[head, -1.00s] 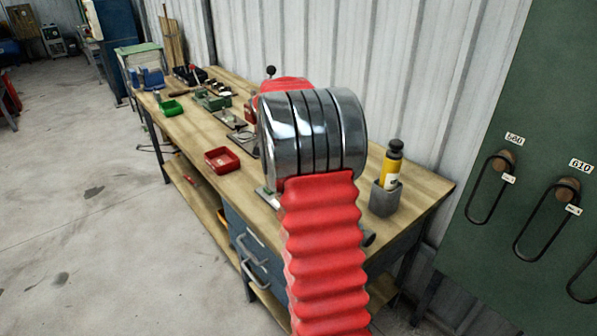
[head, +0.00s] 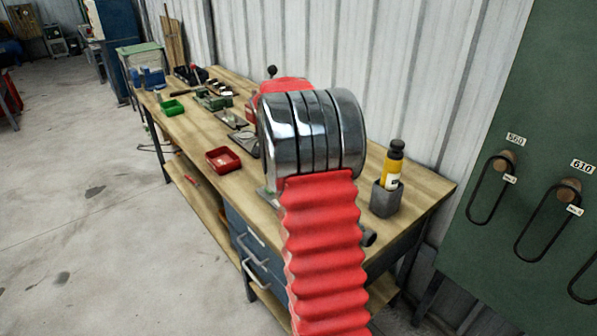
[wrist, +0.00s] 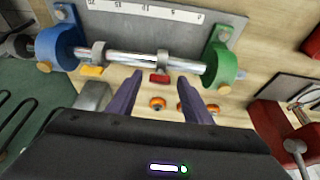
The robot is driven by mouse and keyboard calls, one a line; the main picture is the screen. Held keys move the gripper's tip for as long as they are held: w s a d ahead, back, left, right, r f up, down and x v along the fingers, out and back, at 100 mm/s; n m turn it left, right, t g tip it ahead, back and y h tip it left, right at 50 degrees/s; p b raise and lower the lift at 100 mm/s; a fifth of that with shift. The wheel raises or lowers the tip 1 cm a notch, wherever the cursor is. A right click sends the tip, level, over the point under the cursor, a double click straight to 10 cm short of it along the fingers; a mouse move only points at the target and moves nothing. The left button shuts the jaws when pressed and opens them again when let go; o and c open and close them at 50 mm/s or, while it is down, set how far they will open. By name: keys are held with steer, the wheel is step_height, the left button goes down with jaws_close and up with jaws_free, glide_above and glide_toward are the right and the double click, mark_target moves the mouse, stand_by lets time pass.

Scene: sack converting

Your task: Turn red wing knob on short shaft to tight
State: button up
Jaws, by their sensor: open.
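In the wrist view a bright metal shaft (wrist: 135,59) runs between a blue ring bracket (wrist: 54,48) and a green ring bracket (wrist: 222,66). Two grey collars sit on it. The red wing knob (wrist: 159,78) hangs under the right-hand collar (wrist: 162,60); a yellow wing knob (wrist: 92,71) is under the left-hand one. My gripper (wrist: 160,87) is open, its two purple fingers either side of the red knob in the picture, with gaps on both sides. I cannot tell how far short of the knob the tips are. In the head view my arm hides the shaft and gripper.
A grey plate with a ruler (wrist: 147,11) lies behind the shaft. On the workbench (head: 408,200) are a red tray (head: 222,160), a green tray (head: 172,107) and a yellow bottle (head: 392,168) in a grey holder.

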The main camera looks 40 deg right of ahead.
steer(key=shift+r, duration=0.15)
steer(key=v, duration=1.3)
steer(key=shift+a+r, duration=0.15)
steer(key=shift+r, duration=0.05)
